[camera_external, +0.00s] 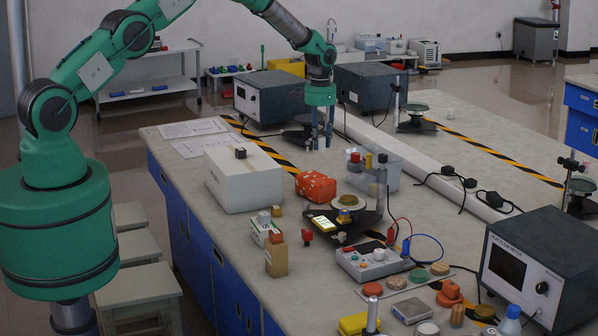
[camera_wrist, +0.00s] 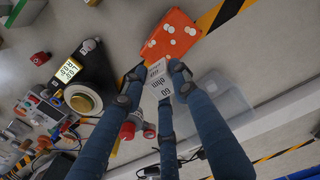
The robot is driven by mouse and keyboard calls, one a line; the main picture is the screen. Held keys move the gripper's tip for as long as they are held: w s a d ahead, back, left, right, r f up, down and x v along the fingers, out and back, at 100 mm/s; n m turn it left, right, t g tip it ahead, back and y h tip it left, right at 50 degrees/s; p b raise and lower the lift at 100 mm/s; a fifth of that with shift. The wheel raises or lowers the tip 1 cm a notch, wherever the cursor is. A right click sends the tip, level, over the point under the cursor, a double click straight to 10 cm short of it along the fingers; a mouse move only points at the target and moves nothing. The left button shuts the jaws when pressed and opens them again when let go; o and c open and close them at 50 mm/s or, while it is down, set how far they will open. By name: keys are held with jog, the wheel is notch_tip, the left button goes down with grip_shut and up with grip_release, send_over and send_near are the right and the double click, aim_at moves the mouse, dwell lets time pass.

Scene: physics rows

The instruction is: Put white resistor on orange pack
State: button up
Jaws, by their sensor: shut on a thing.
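The white resistor (camera_wrist: 159,79), a small white block with printed ohm lettering, is held between the fingertips of my gripper (camera_wrist: 157,76). In the external view my gripper (camera_external: 320,143) points down over the back part of the bench, shut on the resistor, which is mostly hidden by the fingers there. The orange pack (camera_external: 316,186), a box with white spots, lies on the bench nearer the camera than my gripper.
A large white box (camera_external: 243,180) stands left of the pack. A clear plastic bin (camera_external: 388,178) stands to its right. A dark scale with a lit display (camera_external: 323,224) and a small control box (camera_external: 372,262) are in front. Bare bench lies around my gripper.

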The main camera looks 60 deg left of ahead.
aim_at(316, 177)
jog(key=shift+a+r, duration=0.1)
jog(key=shift+a, duration=1.1)
jog(key=shift+f+p, duration=0.45)
jog(key=shift+f, duration=2.45)
jog(key=shift+f, duration=0.1)
jog(key=shift+o, duration=0.2)
jog(key=shift+f, duration=2.05)
jog(key=shift+f, duration=0.1)
jog(key=o, duration=1.1)
